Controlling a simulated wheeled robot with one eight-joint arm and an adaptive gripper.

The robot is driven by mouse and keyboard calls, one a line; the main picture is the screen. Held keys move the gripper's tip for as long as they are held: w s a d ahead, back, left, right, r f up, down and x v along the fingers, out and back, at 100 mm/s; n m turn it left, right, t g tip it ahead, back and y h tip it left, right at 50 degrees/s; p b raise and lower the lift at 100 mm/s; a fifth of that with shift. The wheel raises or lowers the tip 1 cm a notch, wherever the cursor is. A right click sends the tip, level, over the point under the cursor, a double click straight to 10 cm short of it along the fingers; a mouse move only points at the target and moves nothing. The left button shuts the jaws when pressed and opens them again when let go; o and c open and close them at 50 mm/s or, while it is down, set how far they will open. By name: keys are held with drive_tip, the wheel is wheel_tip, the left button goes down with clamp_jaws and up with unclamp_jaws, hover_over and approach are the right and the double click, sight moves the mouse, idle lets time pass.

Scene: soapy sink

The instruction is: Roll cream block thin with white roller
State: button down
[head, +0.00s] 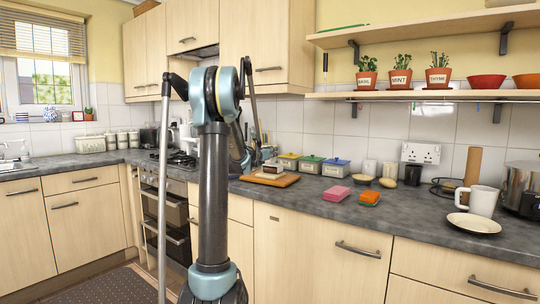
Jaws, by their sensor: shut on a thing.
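A small cream block (270,170) with a darker layer at its top lies on a wooden board (284,180) on the worktop, just right of my arm. I cannot make out a white roller; my arm covers part of the counter to the left of the board. My arm stands upright in the middle of the view and folds over at the top. Its far end is hidden behind my own links, so I cannot see my gripper or what is in its fingers.
Pink (337,193) and orange (369,197) sponges lie right of the board. Lidded tubs (311,164) stand behind. A white mug (483,200), a cream plate (472,223) and a steel pot (520,182) are at the right. The grey worktop (415,215) is clear at its front.

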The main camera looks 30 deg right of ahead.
drive_tip(key=shift+x, duration=1.55)
drive_tip(key=shift+v, duration=4.85)
drive_tip(key=shift+f+x, duration=0.15)
drive_tip(key=shift+x, duration=2.25)
drive_tip(key=shift+f+x, duration=0.15)
drive_tip(key=shift+x, duration=2.25)
wheel_tip(320, 180, up, 7)
